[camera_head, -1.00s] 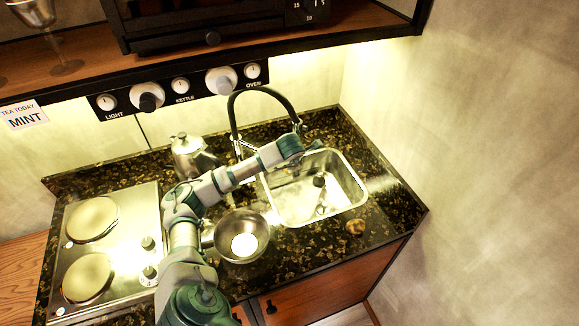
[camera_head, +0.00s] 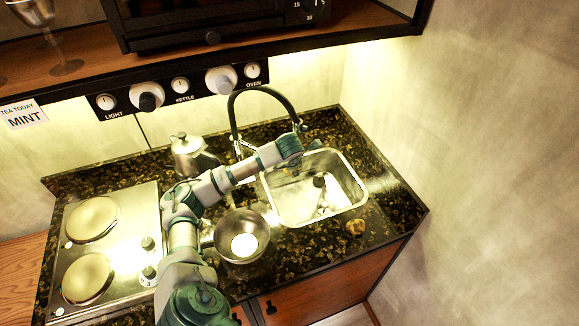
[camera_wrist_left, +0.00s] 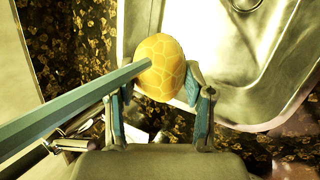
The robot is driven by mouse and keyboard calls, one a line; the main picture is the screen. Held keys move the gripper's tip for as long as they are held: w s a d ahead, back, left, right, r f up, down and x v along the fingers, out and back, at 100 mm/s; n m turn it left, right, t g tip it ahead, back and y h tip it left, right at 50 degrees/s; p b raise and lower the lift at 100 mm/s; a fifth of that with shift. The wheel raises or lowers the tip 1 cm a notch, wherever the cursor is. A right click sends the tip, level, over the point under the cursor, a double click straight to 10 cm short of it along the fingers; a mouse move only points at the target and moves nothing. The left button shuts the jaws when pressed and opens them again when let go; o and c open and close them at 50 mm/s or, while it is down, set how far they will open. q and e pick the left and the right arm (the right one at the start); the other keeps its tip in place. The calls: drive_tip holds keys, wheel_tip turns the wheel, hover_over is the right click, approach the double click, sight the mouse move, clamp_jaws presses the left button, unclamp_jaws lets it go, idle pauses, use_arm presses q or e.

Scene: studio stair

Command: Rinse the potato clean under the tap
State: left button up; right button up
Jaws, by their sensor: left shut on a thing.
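A rounded yellow potato (camera_wrist_left: 161,66) with a net of paler lines is in the left wrist view. My left gripper (camera_wrist_left: 160,98) is shut on it, one finger on each side. In the head view my left gripper (camera_head: 300,152) is over the back left part of the steel sink (camera_head: 345,203), and the potato is mostly hidden there. The tap (camera_head: 235,105) has a black arched hose and rises behind the sink, its end close to my gripper. I cannot make out running water. My right gripper is out of view.
A steel pan (camera_head: 262,250) with something pale inside stands left of the sink. A small brown lump (camera_head: 356,227) lies on the counter at the sink's front right. A kettle (camera_head: 190,158) stands behind my arm. A two-plate hob (camera_head: 125,240) is at left.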

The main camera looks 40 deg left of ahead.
use_arm(q)
drive_tip(key=shift+d, duration=0.1)
drive_tip(key=s+d, duration=0.5)
drive_tip(key=s, duration=0.1)
drive_tip(key=shift+s, duration=0.15)
idle(0.6)
idle(1.0)
drive_tip(key=s+d+r+p, duration=0.2)
drive_tip(key=s+d+r, duration=0.1)
drive_tip(key=s+r, duration=0.1)
idle(0.5)
idle(0.6)
